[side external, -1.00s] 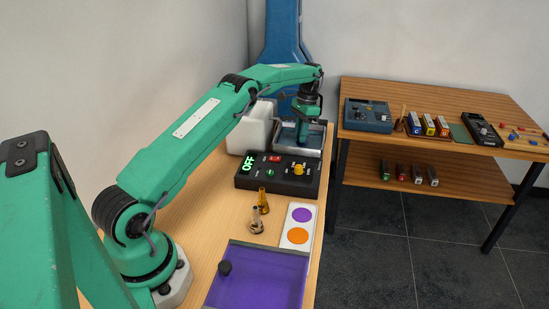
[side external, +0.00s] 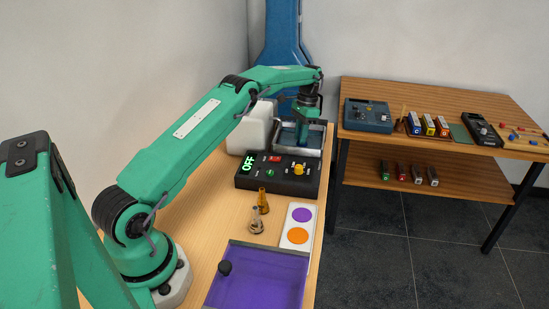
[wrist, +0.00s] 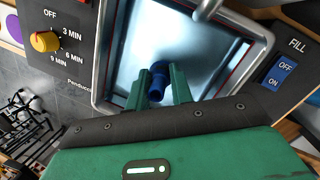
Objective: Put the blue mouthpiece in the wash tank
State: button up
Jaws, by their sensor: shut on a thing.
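The blue mouthpiece (wrist: 158,76) is between my gripper's green fingers in the wrist view. My gripper (wrist: 164,83) is shut on it. It is over or inside the open wash tank, a metal basin whose rim (wrist: 109,60) surrounds it in that view. I cannot tell how far it is above the tank floor. In the side view my gripper (side external: 303,138) points down into the tank (side external: 319,145), and the mouthpiece is hidden there.
A black control box (side external: 278,177) reading OFF stands in front of the tank. A white container (side external: 250,132) is left of it. Two brass-coloured mouthpieces (side external: 262,201) stand nearer, beside a card with purple and orange dots (side external: 297,226) and a purple tray (side external: 262,278).

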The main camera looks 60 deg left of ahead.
jog(key=o, duration=1)
jog(key=shift+o, duration=0.2)
jog(key=shift+s+d+r+v, duration=0.15)
jog(key=shift+s+v, duration=0.3)
jog(key=shift+v, duration=1.45)
jog(key=shift+s+d+r+v, duration=0.15)
jog(key=shift+s+v, duration=0.25)
jog(key=shift+v, duration=1.5)
jog(key=shift+s+d+r+v, duration=0.15)
jog(key=shift+s+v, duration=0.3)
jog(key=shift+v, duration=1.5)
jog(key=shift+s+d+r+m, duration=0.6)
jog(key=shift+s+d, duration=0.45)
jog(key=shift+d, duration=2.35)
jog(key=shift+s+d+r+m, duration=0.55)
jog(key=shift+s+d, duration=0.5)
jog(key=shift+d, duration=2.35)
jog(key=s+d+m+y, duration=0.1)
jog(key=s+d, duration=0.7)
jog(key=s, duration=0.3)
jog(key=shift+d+f, duration=0.35)
jog(key=shift+f, duration=0.1)
